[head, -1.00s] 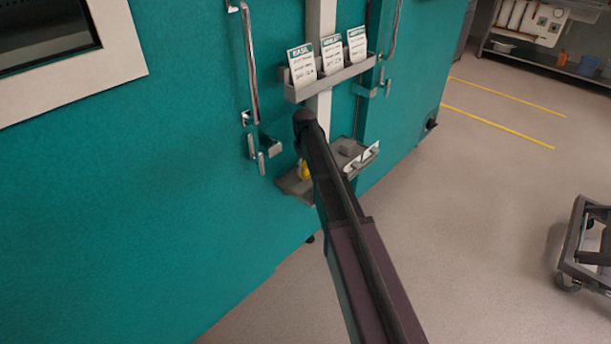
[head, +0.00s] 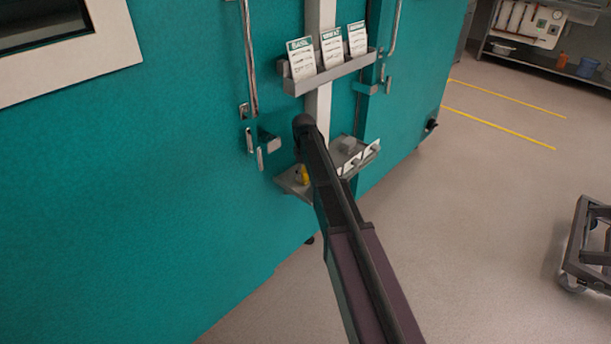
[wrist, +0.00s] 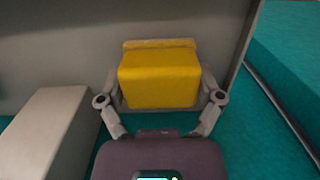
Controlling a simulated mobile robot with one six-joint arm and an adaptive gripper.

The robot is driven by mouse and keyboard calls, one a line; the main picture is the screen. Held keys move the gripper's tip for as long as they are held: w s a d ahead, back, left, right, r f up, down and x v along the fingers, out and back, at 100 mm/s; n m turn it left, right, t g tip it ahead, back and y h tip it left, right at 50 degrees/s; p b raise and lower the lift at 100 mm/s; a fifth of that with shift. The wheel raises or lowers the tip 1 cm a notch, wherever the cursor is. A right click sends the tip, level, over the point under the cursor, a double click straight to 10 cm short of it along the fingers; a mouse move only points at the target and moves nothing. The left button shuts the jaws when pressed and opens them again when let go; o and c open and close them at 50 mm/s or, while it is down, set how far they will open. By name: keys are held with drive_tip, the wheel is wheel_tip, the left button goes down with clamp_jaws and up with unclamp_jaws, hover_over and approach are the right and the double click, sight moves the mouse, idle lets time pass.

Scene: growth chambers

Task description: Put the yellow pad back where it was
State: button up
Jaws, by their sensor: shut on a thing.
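The yellow pad (wrist: 160,78) is a small block between the two fingers of my gripper (wrist: 160,95) in the wrist view. My gripper is shut on it, and a grey surface lies behind it. In the head view a bit of the yellow pad (head: 305,174) shows just left of my arm, at the grey lower shelf (head: 293,187) on the teal chamber front. My arm hides most of the gripper there. I cannot tell whether the pad touches the shelf.
A card rack (head: 330,73) with three cards is above the lower shelf. A grey block (head: 347,144) and white cards or tags (head: 362,158) are on the shelf's right side. Metal handles (head: 250,60) stick out from the chamber. Open floor lies right, with a wheeled cart (head: 590,245).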

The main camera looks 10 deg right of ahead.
drive_tip(key=o, duration=0.8)
drive_tip(key=shift+o, duration=0.2)
drive_tip(key=r+p, duration=0.7)
drive_tip(key=shift+w+a+r+p, duration=0.1)
drive_tip(key=shift+w+r+p, duration=0.1)
drive_tip(key=shift+r+p, duration=0.1)
idle(0.8)
drive_tip(key=s+m, duration=0.7)
drive_tip(key=s, duration=2.2)
drive_tip(key=shift+s+t, duration=0.35)
drive_tip(key=shift+t, duration=0.05)
